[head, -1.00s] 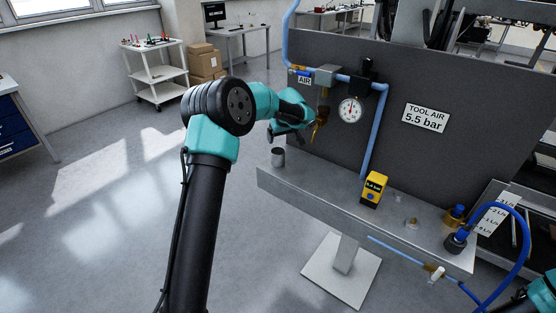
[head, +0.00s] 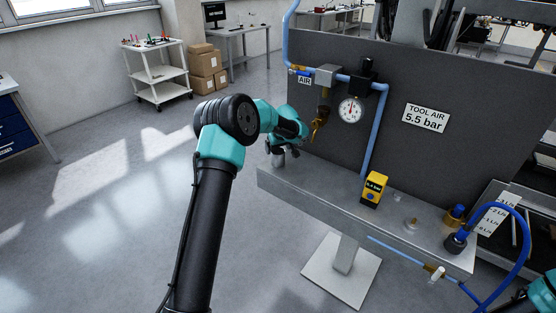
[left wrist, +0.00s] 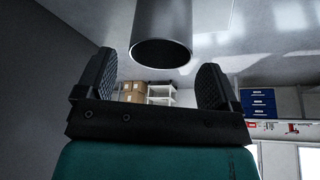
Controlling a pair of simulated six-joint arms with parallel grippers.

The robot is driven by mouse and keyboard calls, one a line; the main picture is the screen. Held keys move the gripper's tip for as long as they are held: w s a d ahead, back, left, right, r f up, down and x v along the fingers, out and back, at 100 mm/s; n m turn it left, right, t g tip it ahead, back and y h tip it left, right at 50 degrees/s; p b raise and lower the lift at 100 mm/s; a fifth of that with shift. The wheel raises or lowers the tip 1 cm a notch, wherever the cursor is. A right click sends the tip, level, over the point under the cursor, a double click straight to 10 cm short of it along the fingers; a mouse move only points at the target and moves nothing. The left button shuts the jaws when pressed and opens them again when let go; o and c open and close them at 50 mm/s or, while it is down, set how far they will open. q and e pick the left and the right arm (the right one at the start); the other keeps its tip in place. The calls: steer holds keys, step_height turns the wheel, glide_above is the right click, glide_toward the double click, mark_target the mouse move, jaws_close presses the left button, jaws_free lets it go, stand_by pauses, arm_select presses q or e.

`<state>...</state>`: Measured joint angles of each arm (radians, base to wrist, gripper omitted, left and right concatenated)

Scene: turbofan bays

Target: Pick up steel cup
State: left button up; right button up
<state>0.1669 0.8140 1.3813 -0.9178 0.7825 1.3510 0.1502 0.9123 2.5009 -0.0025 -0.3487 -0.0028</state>
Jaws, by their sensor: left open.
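The steel cup (head: 278,161) stands at the left end of the metal shelf, with its upper part hidden by my left gripper in the head view. My left gripper (head: 283,149) is at the cup's rim. In the left wrist view the cup (left wrist: 162,35) shows large, its dark round mouth toward the gripper. The two fingers of the left gripper (left wrist: 155,82) are wide apart, one on each side of the cup's mouth, with clear gaps. The cup's mouth lies about at fingertip level. My right gripper is not in view.
A yellow device (head: 374,188) and a blue hose (head: 522,236) are further right. The shelf is clear between cup and yellow device.

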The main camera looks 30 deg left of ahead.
mark_target(277, 151)
arm_select(q)
steer(key=x, duration=0.3)
steer(key=shift+f, duration=0.15)
stand_by(0.3)
steer(key=c, duration=1)
steer(key=shift+r, duration=0.2)
steer(key=shift+r, duration=1.6)
steer(key=s+d, duration=0.2)
steer(key=s, duration=0.2)
steer(key=s+d+r, duration=0.1)
steer(key=s+d, duration=0.2)
steer(key=s, duration=0.2)
steer(key=s+d, duration=0.3)
steer(key=s, duration=0.1)
steer(key=shift+s+d+r, duration=0.2)
steer(key=shift+s+d, duration=0.05)
steer(key=shift+s, duration=0.05)
